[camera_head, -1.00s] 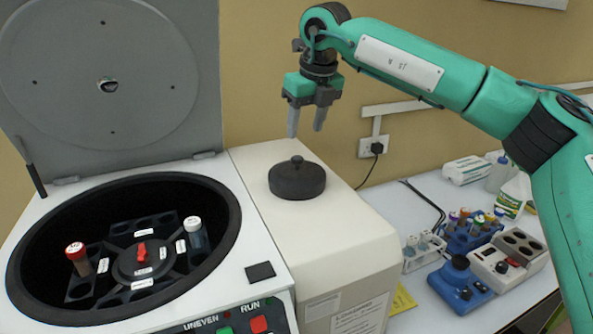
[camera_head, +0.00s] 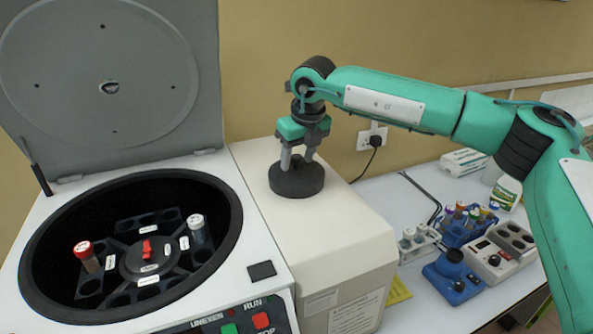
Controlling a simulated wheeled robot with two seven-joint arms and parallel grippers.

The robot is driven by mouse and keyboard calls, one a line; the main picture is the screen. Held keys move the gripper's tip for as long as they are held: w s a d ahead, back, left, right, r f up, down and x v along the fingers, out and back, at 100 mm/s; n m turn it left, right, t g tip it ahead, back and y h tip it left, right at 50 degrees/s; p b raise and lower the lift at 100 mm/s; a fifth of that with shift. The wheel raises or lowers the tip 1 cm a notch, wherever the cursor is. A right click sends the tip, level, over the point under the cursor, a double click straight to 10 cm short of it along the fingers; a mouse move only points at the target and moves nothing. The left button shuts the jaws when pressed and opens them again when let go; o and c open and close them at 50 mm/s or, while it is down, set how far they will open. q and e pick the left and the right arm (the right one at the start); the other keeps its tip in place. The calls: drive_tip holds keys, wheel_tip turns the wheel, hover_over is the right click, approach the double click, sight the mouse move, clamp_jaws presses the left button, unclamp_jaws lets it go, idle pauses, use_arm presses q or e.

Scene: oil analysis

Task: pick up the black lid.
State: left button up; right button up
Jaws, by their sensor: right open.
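The black lid (camera_head: 296,182) is a round, dark disc lying flat on top of the cream-coloured box beside the centrifuge. My left gripper is not in view.
The open centrifuge (camera_head: 258,225) stands at left with its grey cover (camera_head: 165,110) raised and two capped tubes in its rotor. At right, the white table holds a blue device (camera_head: 457,283), a tube rack (camera_head: 466,232) and bottles.

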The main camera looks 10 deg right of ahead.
drive_tip(key=c, duration=1.1)
drive_tip(key=shift+r, duration=0.15)
